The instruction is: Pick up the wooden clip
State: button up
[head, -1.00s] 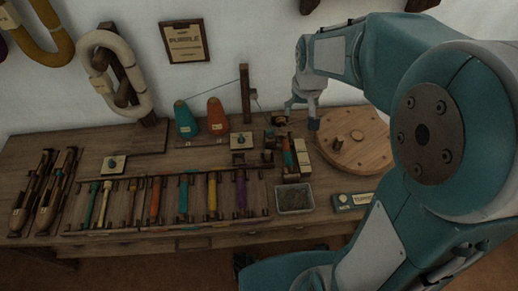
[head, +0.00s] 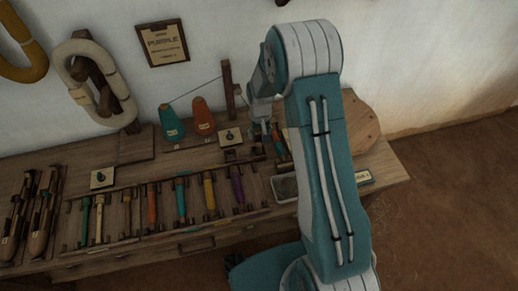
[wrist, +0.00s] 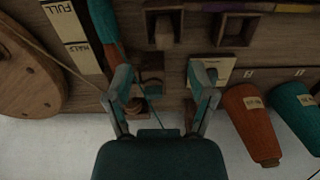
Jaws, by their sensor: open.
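My gripper (head: 263,130) is open and empty, pointing down over the back of the bench, just right of the thin wooden post (head: 228,88). In the wrist view its two fingers (wrist: 164,82) stand wide apart. Small dark wooden pieces (wrist: 151,76) lie between and below the fingers. One of them may be the wooden clip, but they are too dark and small to tell. A square wooden holder with a rounded peg (wrist: 163,28) is beyond the fingertips. In the head view my arm and gripper hide part of this area.
A pale plate with a black knob (wrist: 208,72) is close to one finger. Orange (wrist: 252,122) and teal (wrist: 297,112) cones stand to the right. A round wooden board (wrist: 28,75) and a FULL/HALF card (wrist: 72,30) are left. Several coloured bobbins line the rack (head: 140,232).

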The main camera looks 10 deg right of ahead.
aim_at(258, 144)
jog(key=shift+a+f, duration=0.25)
jog(key=shift+f, duration=0.5)
notch_tip(258, 144, down, 4)
jog(key=shift+a+f, duration=0.1)
jog(key=shift+f, duration=0.35)
grip_shut()
